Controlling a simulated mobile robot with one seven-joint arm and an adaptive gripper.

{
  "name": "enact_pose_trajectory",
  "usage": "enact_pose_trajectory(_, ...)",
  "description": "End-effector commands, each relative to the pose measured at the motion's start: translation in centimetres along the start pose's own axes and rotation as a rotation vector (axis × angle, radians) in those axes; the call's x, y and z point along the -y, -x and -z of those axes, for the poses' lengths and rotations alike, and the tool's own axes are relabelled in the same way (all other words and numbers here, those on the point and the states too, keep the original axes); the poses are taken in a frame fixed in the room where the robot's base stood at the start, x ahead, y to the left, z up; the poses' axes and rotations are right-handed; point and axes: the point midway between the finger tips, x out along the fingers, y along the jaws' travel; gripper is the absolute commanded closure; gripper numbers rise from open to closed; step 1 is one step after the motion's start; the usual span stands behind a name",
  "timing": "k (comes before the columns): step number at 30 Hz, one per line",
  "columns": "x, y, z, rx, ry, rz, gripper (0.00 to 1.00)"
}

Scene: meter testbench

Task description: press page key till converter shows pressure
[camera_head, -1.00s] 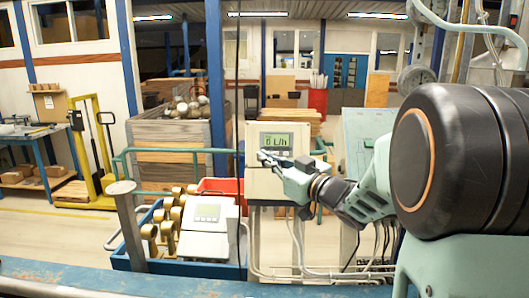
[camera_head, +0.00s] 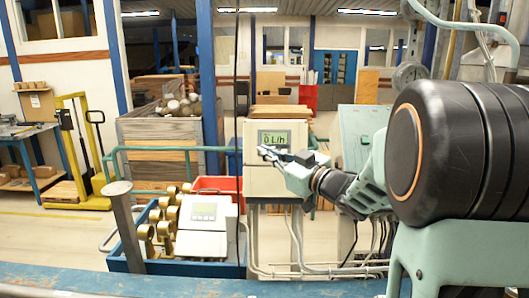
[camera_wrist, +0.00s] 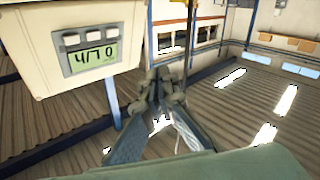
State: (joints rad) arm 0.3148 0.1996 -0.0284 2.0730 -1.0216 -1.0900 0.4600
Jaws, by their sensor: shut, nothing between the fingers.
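The converter (camera_head: 258,180) is a pale box with a green display that reads 0 L/h. In the wrist view the converter (camera_wrist: 45,62) appears upside down at upper left, with the lit display (camera_wrist: 92,58) and a row of three pale keys (camera_wrist: 97,36). No key labels are legible, so I cannot tell which is the page key. My gripper (camera_head: 264,151) is shut and empty, in front of the converter just below the display, covering part of the key area in the head view. In the wrist view my gripper (camera_wrist: 165,85) appears beside the box, apart from the keys.
A blue tray (camera_head: 190,266) below left holds brass fittings and a white meter unit (camera_head: 203,212). A red bin (camera_head: 215,184) stands behind it. A green rail and a grey panel (camera_head: 362,135) flank the converter. A blue beam (camera_head: 200,288) crosses the foreground.

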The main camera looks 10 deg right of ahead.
Motion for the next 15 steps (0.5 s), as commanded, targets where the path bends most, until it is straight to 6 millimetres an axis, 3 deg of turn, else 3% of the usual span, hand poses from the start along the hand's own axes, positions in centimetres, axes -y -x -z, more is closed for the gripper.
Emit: enact_pose_trajectory(15,-3.3,-4.7,-3.5,0.0,-0.001,0.001,1.0)
